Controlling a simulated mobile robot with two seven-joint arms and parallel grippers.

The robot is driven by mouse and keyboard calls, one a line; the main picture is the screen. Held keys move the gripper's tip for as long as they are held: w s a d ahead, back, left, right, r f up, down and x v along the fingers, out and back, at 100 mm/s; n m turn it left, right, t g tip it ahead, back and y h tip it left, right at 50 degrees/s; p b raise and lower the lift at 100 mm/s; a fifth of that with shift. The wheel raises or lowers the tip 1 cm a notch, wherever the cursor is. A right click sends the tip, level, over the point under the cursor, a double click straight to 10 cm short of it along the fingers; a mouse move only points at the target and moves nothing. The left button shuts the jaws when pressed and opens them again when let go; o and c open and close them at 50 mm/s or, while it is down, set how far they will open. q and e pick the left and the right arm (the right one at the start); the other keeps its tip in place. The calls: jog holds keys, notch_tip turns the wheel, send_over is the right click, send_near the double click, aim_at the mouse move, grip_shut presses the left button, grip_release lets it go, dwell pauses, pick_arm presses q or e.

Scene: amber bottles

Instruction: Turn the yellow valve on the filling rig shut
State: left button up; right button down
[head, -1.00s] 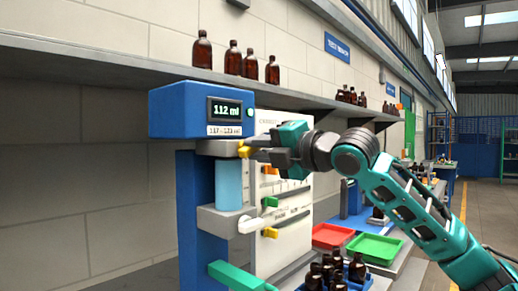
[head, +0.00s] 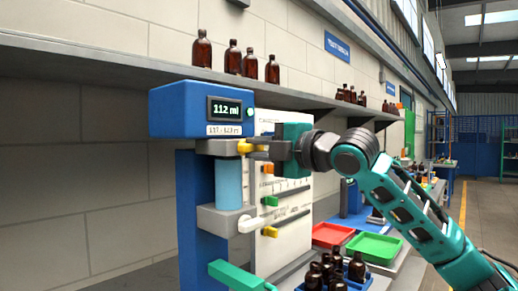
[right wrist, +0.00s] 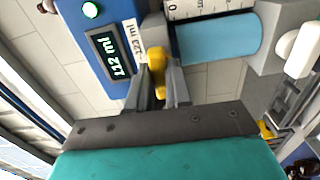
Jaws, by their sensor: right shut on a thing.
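The filling rig has a blue head (head: 178,108) with a screen that reads 112 ml. Its yellow valve (head: 246,147) is under the head, above a light-blue cylinder (head: 229,184). My right gripper (head: 258,148) reaches it from the right and is shut on its handle. In the right wrist view, the yellow valve (right wrist: 157,66) shows between the two grey fingertips (right wrist: 158,84), which partly hide it. The handle's exact angle is hard to tell. My left gripper is not in view.
A white panel with small coloured handles (head: 270,231) is close below my right gripper. A white knob (head: 250,224) and a green bar (head: 238,275) stick out lower down. Amber bottles (head: 326,270), a red tray (head: 330,233) and a green tray (head: 374,247) are below right. A shelf (head: 100,68) runs above.

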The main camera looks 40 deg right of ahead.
jog(key=c, duration=1)
grip_release()
jog(key=shift+c, duration=0.2)
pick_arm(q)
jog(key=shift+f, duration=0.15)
pick_arm(e)
jog(key=shift+s, duration=0.1)
jog(key=shift+s+f+b, duration=0.1)
jog(key=shift+s+b, duration=0.15)
jog(key=shift+b, duration=0.05)
pick_arm(q)
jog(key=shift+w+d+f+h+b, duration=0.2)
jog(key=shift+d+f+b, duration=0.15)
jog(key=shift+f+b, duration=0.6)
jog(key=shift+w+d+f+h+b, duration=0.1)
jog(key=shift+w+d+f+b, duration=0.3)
jog(key=shift+b, duration=0.95)
pick_arm(e)
jog(key=s+d, duration=0.1)
jog(key=s, duration=1.1)
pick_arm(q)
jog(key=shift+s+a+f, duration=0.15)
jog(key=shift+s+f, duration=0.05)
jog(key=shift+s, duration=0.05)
